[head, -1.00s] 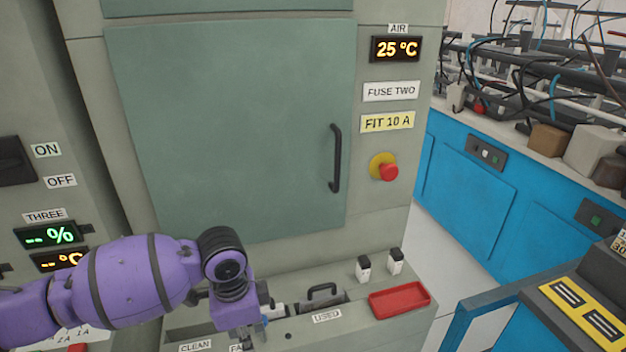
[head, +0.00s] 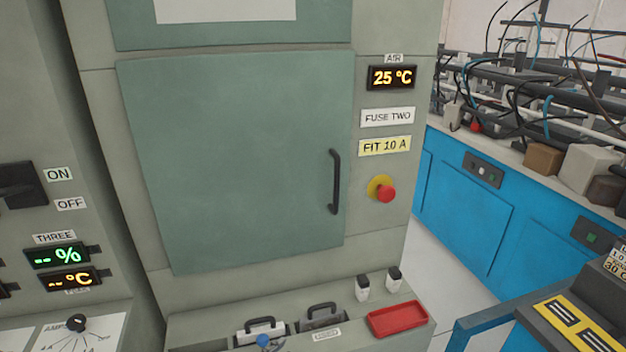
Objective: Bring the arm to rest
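Neither of my grippers is in the head view, and no part of my arms shows. A grey-green cabinet door (head: 240,165) with a black handle (head: 335,182) is closed. Labels to its right read FUSE TWO (head: 388,117) and FIT 10 A (head: 384,147). An air display (head: 392,77) reads 25 °C. A red button on a yellow base (head: 385,192) sits below the labels.
A ledge below the door holds two black-handled items (head: 321,315), two small white-and-black pieces (head: 362,288) and a red tray (head: 397,320). A blue knob (head: 263,341) shows at the bottom edge. Blue cabinets (head: 465,205) with cables stand at right.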

